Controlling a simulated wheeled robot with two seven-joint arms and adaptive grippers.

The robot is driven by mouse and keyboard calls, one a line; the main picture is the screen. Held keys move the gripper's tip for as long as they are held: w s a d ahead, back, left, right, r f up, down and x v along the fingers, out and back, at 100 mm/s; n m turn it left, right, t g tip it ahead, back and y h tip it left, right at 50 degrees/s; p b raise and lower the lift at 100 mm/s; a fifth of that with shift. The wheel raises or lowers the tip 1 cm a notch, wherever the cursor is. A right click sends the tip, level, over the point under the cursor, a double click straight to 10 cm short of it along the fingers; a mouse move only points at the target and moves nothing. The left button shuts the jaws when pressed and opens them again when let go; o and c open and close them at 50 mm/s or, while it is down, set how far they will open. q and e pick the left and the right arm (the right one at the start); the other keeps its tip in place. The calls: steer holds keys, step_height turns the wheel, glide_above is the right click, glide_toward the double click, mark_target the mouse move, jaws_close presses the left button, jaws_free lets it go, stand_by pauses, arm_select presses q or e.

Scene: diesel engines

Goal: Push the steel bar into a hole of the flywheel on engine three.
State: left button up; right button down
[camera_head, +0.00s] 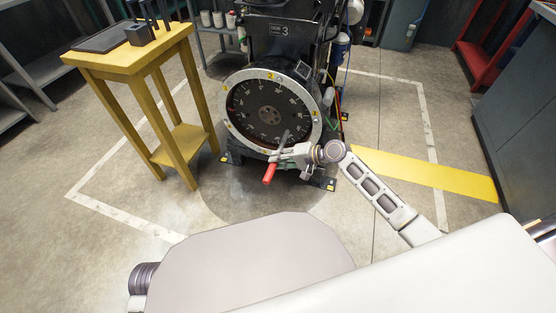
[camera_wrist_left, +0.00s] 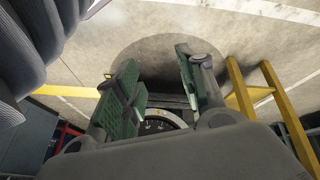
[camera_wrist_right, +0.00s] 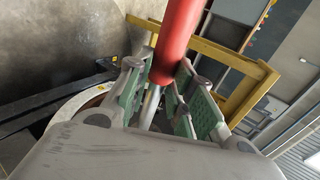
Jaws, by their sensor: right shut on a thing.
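Engine three (camera_head: 275,42), marked with a 3, stands at the top centre of the head view. Its dark flywheel (camera_head: 262,108), with a pale numbered rim and several holes, faces me. My right gripper (camera_head: 284,153) is shut on the steel bar (camera_head: 284,137) just in front of the flywheel's lower right part. The bar's red handle (camera_head: 269,174) sticks out towards me; it also shows in the right wrist view (camera_wrist_right: 178,40), with the steel shaft (camera_wrist_right: 150,105) between the fingers. I cannot tell whether the far tip is in a hole. My left gripper (camera_wrist_left: 162,78) is open and empty.
A yellow table (camera_head: 128,50) with a dark tray and blocks stands left of the engine. Grey shelves (camera_head: 215,32) are behind. A red rack (camera_head: 485,45) and a grey cabinet (camera_head: 520,100) stand at the right. The floor in front of the flywheel is clear.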

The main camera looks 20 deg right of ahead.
mark_target(284, 143)
arm_select(q)
steer(key=shift+f, duration=0.2)
arm_select(e)
steer(key=shift+w, duration=0.1)
steer(key=w+d+b, duration=0.1)
steer(key=w+b, duration=0.1)
steer(key=w+d+b, duration=0.2)
steer(key=w, duration=0.1)
steer(key=shift+d+r+b, duration=0.1)
steer(key=shift+d+b, duration=0.1)
steer(key=shift+b, duration=0.1)
steer(key=shift+w+d, duration=0.45)
steer(key=shift+w, duration=0.2)
arm_select(q)
step_height(284, 143, down, 9)
steer(key=w+d+n+t+h, duration=0.1)
steer(key=d+t, duration=0.1)
steer(key=shift+r, duration=0.2)
arm_select(e)
steer(key=shift+w+d, duration=0.25)
steer(key=shift+w, duration=0.1)
arm_select(q)
steer(key=shift+w, duration=0.1)
steer(key=shift+f, duration=0.1)
stand_by(0.4)
